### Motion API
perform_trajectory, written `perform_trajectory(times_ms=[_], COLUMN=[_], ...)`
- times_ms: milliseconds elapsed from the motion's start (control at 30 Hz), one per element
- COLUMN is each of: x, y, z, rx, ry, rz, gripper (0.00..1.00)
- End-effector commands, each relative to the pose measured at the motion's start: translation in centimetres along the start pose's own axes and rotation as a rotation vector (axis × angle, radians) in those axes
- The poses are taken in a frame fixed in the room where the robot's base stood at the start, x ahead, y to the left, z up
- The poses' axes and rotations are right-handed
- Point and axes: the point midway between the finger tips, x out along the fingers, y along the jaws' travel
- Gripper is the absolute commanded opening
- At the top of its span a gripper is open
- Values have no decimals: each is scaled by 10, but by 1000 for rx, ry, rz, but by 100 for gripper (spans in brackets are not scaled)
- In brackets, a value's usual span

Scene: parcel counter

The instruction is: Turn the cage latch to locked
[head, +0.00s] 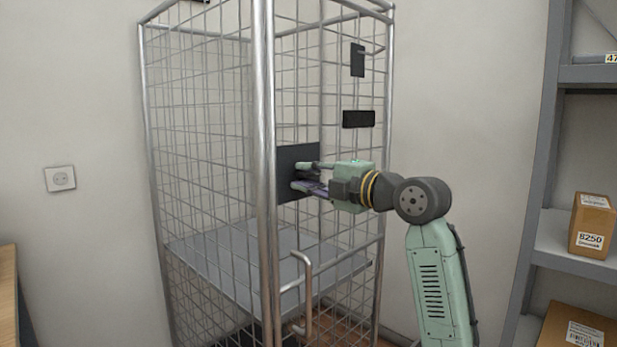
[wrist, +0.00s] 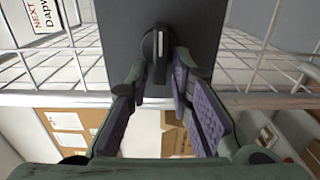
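The cage latch is a dark knob (wrist: 156,46) with a short pale line, on a dark plate (head: 288,190) fixed to the mesh cage. In the wrist view the line runs up and down the picture. The plate (wrist: 115,45) also shows behind the knob there. My gripper (head: 303,176) points left at the plate, its fingertips close to it. In the wrist view the fingertips (wrist: 161,73) are apart, one on each side of the knob's lower part. Whether the purple pads touch it I cannot tell. The head view does not show the knob clearly.
The wire cage (head: 264,120) has a thick front post left of the plate and a bent handle (head: 304,290) below. Two small dark plates (head: 358,119) sit above my gripper. A grey shelf rack (head: 545,150) with boxes stands at right.

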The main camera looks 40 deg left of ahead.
Motion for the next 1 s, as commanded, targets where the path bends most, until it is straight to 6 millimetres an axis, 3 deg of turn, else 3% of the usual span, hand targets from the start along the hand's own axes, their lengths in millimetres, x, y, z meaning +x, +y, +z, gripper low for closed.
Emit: perform_trajectory(times_ms=[467,1000], x=[-6,-106], y=[0,0], z=[1,1], rx=[1,1], ry=[-1,-2], rz=[0,0], gripper=[29,29])
